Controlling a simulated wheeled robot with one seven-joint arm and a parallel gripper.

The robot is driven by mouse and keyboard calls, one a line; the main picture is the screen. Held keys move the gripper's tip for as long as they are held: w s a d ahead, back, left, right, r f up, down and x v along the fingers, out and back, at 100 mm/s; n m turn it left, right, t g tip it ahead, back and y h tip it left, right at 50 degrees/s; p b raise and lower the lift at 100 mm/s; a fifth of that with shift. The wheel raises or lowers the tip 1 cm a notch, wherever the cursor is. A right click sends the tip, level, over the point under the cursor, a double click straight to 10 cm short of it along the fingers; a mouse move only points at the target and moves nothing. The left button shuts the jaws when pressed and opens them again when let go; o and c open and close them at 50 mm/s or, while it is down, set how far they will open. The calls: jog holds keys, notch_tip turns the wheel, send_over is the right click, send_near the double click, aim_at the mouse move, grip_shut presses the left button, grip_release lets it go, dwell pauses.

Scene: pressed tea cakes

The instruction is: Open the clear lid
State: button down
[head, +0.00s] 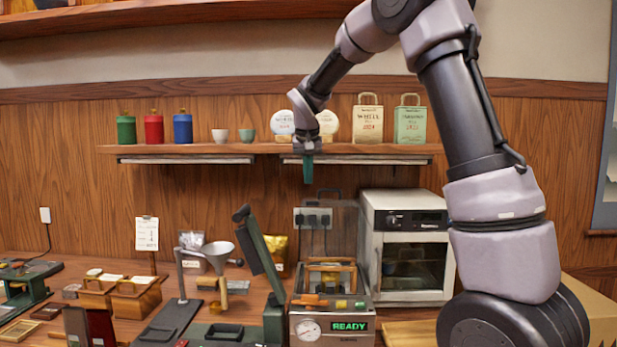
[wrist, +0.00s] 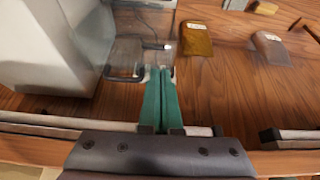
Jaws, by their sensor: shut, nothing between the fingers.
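The clear lid (head: 341,232) stands raised, close to upright, at the back of the metal machine (head: 331,323) with the lit READY panel. Its dark handle (head: 328,191) is at the lid's top edge. The lid also shows in the wrist view (wrist: 148,25), with the handle (wrist: 124,76) just beside my fingertips. My gripper (head: 308,181) points down above the lid's top, near the handle. Its green fingers (wrist: 160,72) are pressed together and empty. I cannot tell whether they touch the handle.
The wall shelf (head: 230,148), holding canisters, cups and bags, is close to my gripper. A white oven (head: 407,247) stands right of the machine. A dark green lever press (head: 262,260) stands left of it. The table's left side is crowded with boxes and tools.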

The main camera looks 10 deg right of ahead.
aim_at(309, 205)
jog(key=x, duration=0.7)
jog(key=shift+f, duration=0.1)
jog(key=s, duration=0.2)
jog(key=s+a+f, duration=0.1)
jog(key=s, duration=0.3)
jog(key=shift+s+a+f, duration=0.2)
jog(key=shift+s+f, duration=0.05)
jog(key=shift+s, duration=0.1)
